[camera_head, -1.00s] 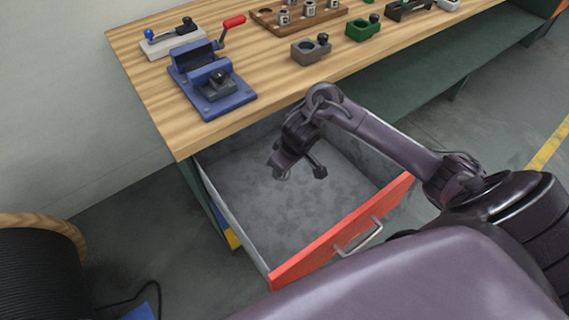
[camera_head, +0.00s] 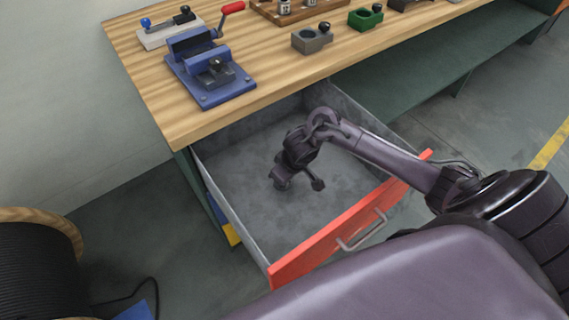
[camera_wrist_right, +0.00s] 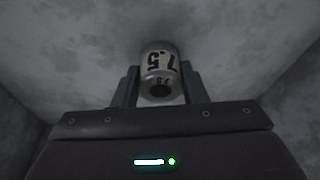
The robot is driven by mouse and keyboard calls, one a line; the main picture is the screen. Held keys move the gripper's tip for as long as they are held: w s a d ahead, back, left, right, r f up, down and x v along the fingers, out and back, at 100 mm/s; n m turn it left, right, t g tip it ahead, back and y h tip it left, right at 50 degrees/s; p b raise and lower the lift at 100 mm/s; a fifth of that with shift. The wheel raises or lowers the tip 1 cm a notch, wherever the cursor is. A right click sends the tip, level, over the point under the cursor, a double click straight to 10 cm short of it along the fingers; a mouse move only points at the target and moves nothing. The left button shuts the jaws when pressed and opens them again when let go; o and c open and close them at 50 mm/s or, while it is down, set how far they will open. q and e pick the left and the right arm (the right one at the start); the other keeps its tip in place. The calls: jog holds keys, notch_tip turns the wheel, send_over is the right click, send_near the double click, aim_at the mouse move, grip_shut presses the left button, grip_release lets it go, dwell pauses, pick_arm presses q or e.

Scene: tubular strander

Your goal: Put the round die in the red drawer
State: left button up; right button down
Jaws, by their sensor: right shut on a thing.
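The round die (camera_wrist_right: 160,70) is a small metal cylinder with a pale label reading 7.5 and a dark hole in its end. My right gripper (camera_wrist_right: 158,88) is shut on it in the right wrist view. In the head view my right gripper (camera_head: 298,185) is inside the open red drawer (camera_head: 350,229), over its grey floor. The die is too small to make out there. I cannot tell whether the die touches the drawer floor. My left gripper is not in view.
The wooden workbench (camera_head: 140,83) stands above the drawer. On it are a blue vise (camera_head: 208,75), a grey block (camera_head: 311,41), a green block (camera_head: 364,18) and a wooden rack (camera_head: 297,14). A black cable spool (camera_head: 38,265) stands at lower left. The drawer floor is clear.

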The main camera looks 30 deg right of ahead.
jog(key=shift+f, duration=0.1)
jog(key=c, duration=0.9)
grip_release()
jog(key=shift+o, duration=0.2)
jog(key=p+v, duration=0.2)
jog(key=v, duration=0.2)
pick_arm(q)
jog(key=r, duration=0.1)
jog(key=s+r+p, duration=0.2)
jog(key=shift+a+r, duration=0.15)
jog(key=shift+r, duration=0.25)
pick_arm(e)
jog(key=v, duration=0.8)
